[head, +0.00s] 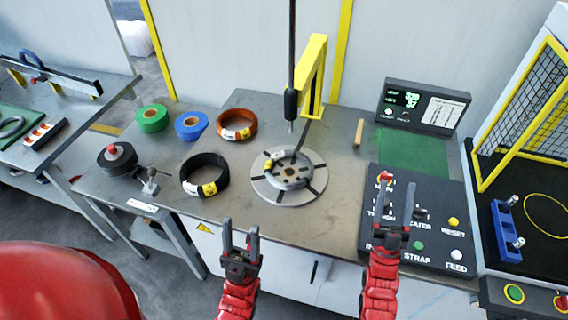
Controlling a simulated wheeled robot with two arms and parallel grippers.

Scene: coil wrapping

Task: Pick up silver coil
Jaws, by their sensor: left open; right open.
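My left gripper (240,234) is open and empty, in front of the coil and lower left of the turntable. My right gripper (397,198) is open and empty, to the right of the coil, over the black control panel.
The control panel (440,225) and a caged station (520,110) are right.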

